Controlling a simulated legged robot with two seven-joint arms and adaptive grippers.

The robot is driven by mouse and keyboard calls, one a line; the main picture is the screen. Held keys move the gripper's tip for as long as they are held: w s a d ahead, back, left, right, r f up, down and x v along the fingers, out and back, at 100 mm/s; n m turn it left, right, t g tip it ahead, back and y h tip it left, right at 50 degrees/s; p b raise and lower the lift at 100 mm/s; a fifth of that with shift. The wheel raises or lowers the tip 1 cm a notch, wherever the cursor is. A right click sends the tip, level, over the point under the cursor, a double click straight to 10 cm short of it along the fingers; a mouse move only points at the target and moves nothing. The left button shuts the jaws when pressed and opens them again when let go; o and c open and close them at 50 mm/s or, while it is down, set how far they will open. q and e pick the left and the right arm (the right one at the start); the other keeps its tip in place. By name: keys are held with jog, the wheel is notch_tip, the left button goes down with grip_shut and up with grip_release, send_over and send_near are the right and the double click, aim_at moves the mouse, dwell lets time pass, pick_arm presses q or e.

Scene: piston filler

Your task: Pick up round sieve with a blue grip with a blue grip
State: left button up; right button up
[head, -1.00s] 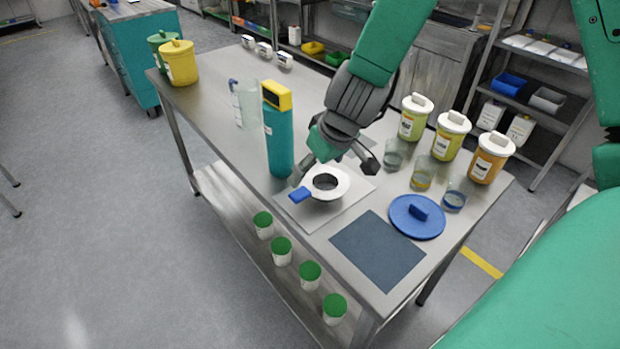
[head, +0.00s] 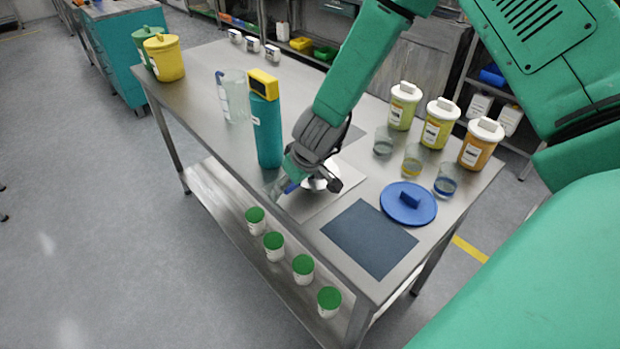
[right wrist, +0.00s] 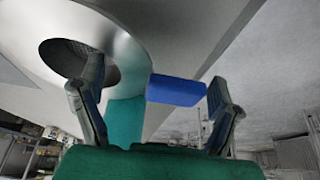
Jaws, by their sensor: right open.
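The round sieve (head: 316,184) lies on a light grey mat (head: 330,200) on the steel table, mostly hidden by my right gripper in the head view. Its blue grip (head: 289,187) points to the left. In the right wrist view the sieve (right wrist: 118,35) shows a wide pale metal rim around a dark mesh opening, and the blue grip (right wrist: 176,90) lies between the two fingers. My right gripper (right wrist: 155,105) is open, with a finger on each side of the grip and gaps beside it. My left gripper is in neither view.
A teal bottle with a yellow top (head: 266,125) stands close left of the gripper. A dark mat (head: 368,238), a blue lid (head: 408,203) and small glasses (head: 413,160) are to the right. Lidded jars (head: 440,122) stand behind. Green-capped cups (head: 274,245) are on the lower shelf.

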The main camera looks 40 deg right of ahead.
jog(key=shift+c, duration=0.3)
jog(key=c, duration=1.1)
